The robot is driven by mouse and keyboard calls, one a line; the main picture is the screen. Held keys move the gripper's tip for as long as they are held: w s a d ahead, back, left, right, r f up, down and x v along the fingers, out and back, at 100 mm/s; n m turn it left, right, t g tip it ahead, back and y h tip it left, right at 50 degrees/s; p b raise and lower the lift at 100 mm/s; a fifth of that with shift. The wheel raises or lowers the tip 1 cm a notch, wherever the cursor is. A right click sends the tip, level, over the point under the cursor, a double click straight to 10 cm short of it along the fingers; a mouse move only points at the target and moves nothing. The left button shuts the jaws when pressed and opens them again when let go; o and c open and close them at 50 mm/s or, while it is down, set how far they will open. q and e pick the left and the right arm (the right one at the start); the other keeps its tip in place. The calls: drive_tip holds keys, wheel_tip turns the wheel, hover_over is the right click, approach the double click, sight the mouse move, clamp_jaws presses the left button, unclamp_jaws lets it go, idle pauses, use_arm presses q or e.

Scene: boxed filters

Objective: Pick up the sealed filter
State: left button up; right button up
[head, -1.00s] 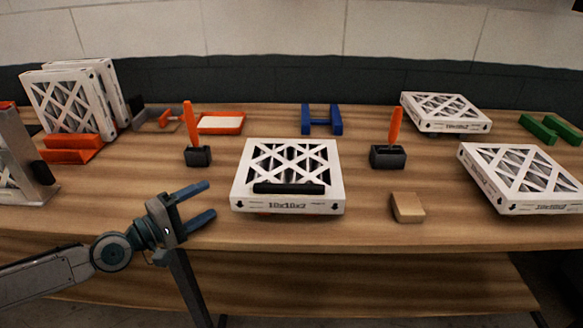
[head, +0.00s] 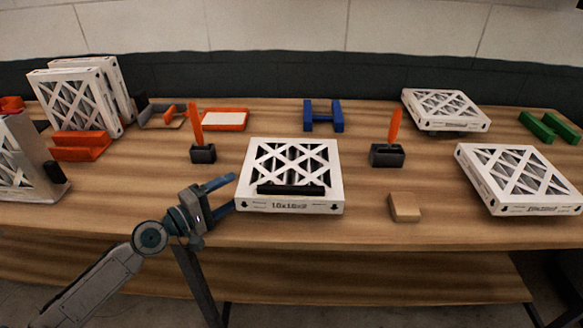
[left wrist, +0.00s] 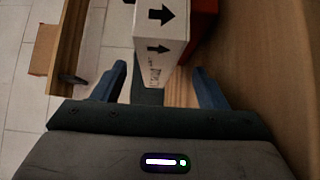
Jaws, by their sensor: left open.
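A white-framed filter (head: 290,207) with a lattice top and a black bar along its front lies flat in the middle of the table. I cannot tell from its look whether it is the sealed one. My left gripper (head: 230,194) is open at its left edge, one finger toward the back and one toward the front. In the left wrist view, the filter's white edge (left wrist: 160,45) with black arrows reaches in between the open fingers (left wrist: 160,85). I cannot tell whether they touch it. Something orange-red (left wrist: 202,30) shows beside and under it. My right gripper is not in view.
More filters lie at the right (head: 520,180) and back right (head: 445,110); others stand upright at the left (head: 75,95). Orange-handled tools in dark holders stand behind left (head: 203,154) and right (head: 388,156). A tan block (head: 405,207) lies front right.

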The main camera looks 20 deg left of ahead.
sight(243, 185)
use_arm(q)
drive_tip(key=shift+w+d, duration=0.1)
drive_tip(key=shift+w, duration=0.1)
drive_tip(key=shift+w+d+r+p, duration=0.25)
drive_tip(key=shift+w+d+p, duration=0.15)
drive_tip(key=shift+p, duration=0.1)
drive_tip(key=p+x, duration=0.1)
drive_tip(key=x, duration=0.1)
drive_tip(key=shift+w+d, duration=0.25)
drive_tip(key=shift+d, duration=0.1)
drive_tip(key=shift+w+d+f+p, duration=0.1)
drive_tip(key=shift+w+d+p, duration=0.2)
drive_tip(key=shift+w, duration=0.3)
drive_tip(key=c, duration=1.1)
